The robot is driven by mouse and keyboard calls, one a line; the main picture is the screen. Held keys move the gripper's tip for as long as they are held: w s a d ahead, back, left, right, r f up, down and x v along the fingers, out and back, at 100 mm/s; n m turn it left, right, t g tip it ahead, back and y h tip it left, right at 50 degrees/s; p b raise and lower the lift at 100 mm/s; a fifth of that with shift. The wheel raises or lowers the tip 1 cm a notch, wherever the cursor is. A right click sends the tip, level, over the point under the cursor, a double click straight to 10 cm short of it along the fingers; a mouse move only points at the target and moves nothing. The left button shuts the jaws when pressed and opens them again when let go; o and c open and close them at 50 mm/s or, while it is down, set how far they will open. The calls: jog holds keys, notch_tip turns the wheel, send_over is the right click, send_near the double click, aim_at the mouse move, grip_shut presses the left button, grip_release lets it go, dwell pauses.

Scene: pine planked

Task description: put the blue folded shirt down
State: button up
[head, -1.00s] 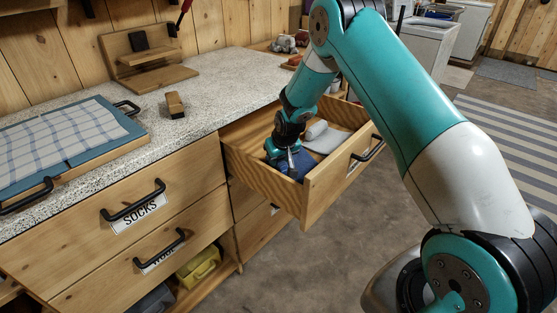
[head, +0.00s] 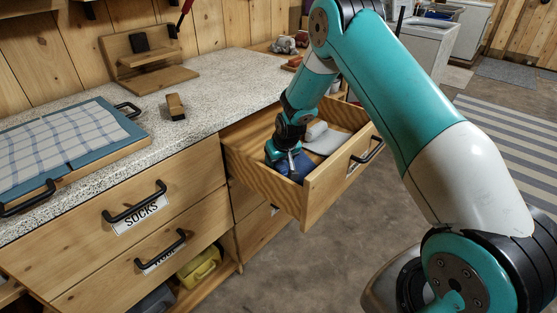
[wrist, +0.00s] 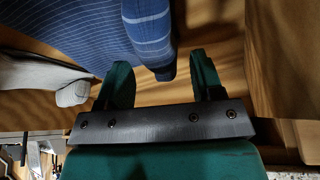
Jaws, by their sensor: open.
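The blue folded shirt (head: 302,165) lies in the open wooden drawer (head: 315,205), partly hidden by my gripper in the head view. In the wrist view the shirt (wrist: 85,30) is dark blue with thin pale stripes, and its rolled edge hangs close to the fingers. My gripper (wrist: 163,85) is open. Its two green fingers are spread, with the shirt's lower end just beyond and between their tips; I cannot tell if they touch it. In the head view my gripper (head: 285,160) is down inside the drawer, near its front left part.
A grey folded cloth (head: 328,142) lies in the drawer behind the shirt; it also shows in the wrist view (wrist: 50,78). The speckled countertop (head: 215,100) carries a tray (head: 125,148) with a checked cloth and a brush (head: 175,106). The SOCKS drawer (head: 95,215) is shut.

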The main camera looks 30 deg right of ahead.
jog(key=p+v, duration=0.7)
jog(key=v, duration=0.4)
jog(key=s+a+r+n+g+y, duration=0.1)
jog(key=s+a+r+y, duration=0.1)
jog(key=s+a+r, duration=0.45)
jog(key=s+a+r+n+y, duration=0.15)
jog(key=s+a+r, duration=0.25)
jog(key=a+r, duration=0.45)
jog(key=s+a+r+n+g, duration=0.1)
jog(key=s+r, duration=0.4)
jog(key=s, duration=0.6)
jog(key=s+a+r+n+g, duration=0.2)
jog(key=s+r, duration=0.4)
jog(key=s, duration=0.6)
jog(key=shift+a+n+g+y, duration=0.3)
jog(key=shift+a+n+y, duration=0.25)
jog(key=shift+n, duration=0.5)
jog(key=shift+w+a, duration=0.1)
jog(key=shift+a, duration=0.05)
